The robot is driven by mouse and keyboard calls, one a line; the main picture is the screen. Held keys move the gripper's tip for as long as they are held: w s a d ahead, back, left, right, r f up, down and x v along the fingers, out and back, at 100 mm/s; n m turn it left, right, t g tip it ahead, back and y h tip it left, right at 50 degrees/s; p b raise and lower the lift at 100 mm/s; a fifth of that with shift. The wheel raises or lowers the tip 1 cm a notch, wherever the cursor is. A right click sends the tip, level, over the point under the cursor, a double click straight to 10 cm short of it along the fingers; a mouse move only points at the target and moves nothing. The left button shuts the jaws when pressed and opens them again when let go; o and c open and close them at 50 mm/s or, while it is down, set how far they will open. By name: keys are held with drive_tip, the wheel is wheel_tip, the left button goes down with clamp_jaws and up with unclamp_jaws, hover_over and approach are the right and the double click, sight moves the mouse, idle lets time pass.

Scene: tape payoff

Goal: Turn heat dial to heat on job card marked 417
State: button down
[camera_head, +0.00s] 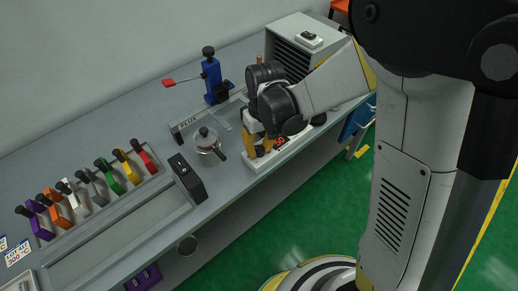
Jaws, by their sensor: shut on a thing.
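A small pale unit (266,160) with a lit red display (281,141) sits at the bench's front edge. The digits are too small to read. My gripper (259,148), with its yellow fingers, is down at this unit, left of the display. It is shut on what appears to be the heat dial, which the fingers hide. The dial's setting cannot be seen. A job card (18,254) at the far left edge seems to read 300 °C. A second card (3,243) is cut off by the picture edge. I cannot make out a 417 on either.
A lidded metal pot (207,146) and a black box (187,179) stand left of my gripper. A blue stand (212,78) with a red lever is behind. Several coloured handled tools (109,177) line a rack at left.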

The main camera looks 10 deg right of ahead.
sight(261, 151)
drive_tip(key=m, duration=0.4)
drive_tip(key=shift+m+b, duration=0.3)
drive_tip(key=m, duration=0.4)
drive_tip(key=shift+m, duration=0.3)
drive_tip(key=m, duration=0.4)
drive_tip(key=shift+d+t+b, duration=0.1)
drive_tip(key=shift+t+b, duration=0.2)
drive_tip(key=shift+b, duration=0.1)
drive_tip(key=shift+m, duration=2.1)
drive_tip(key=shift+s, duration=0.1)
drive_tip(key=c, duration=1.1)
unclamp_jaws()
drive_tip(key=shift+r, duration=0.1)
drive_tip(key=r, duration=1.1)
drive_tip(key=shift+s+d+r, duration=0.15)
drive_tip(key=shift+s+r, duration=0.15)
drive_tip(key=shift+r, duration=0.1)
